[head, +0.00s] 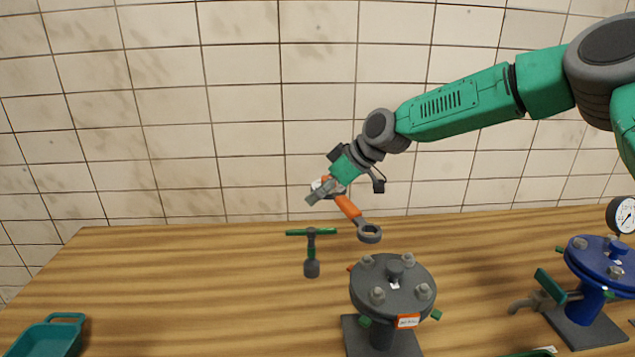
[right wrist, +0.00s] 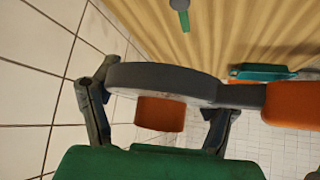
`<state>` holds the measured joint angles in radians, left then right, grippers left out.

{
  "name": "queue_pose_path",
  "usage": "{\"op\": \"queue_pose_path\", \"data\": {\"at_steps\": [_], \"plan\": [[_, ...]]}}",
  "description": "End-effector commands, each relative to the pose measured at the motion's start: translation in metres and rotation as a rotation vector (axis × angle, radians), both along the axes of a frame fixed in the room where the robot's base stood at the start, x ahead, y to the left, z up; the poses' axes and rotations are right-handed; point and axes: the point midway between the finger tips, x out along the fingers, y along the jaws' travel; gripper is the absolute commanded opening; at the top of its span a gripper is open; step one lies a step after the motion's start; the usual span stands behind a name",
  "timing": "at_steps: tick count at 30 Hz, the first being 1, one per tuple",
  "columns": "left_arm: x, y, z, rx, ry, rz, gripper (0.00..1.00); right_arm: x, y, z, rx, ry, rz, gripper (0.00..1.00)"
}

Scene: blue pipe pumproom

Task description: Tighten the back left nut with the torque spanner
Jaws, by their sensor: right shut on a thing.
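The torque spanner (head: 347,207) has an orange handle, a grey ring at its lower end and a round grey head at the other. My right gripper (head: 322,190) is shut on its round head, holding it tilted in the air. In the right wrist view the round grey head (right wrist: 165,80) lies between the fingers, with the orange handle to the right. The ring hangs above and behind the dark grey flange (head: 392,300), apart from it. The back left nut (head: 367,262) sits on the flange's far left rim. My left gripper is not in view.
A green T-handled tool (head: 311,252) stands left of the flange. A blue flanged pipe (head: 590,265) with a gauge (head: 622,214) is at the right. A teal tray (head: 50,335) lies at the front left. The wooden table (head: 180,275) is clear between tray and T-handled tool. A tiled wall stands behind.

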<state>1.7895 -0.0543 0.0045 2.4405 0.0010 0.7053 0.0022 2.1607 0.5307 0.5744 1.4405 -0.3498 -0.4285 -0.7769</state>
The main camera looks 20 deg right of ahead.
Motion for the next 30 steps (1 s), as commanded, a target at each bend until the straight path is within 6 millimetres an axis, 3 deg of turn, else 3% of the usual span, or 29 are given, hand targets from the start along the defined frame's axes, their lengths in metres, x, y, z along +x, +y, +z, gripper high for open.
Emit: {"op": "queue_pose_path", "data": {"at_steps": [24, 30], "plan": [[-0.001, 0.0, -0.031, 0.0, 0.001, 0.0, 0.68, 0.002, -0.001, -0.045, 0.002, -0.001, 0.003, 0.19], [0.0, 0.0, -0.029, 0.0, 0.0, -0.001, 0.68, 0.002, 0.0, -0.043, 0.002, -0.001, 0.003, 0.19]]}}
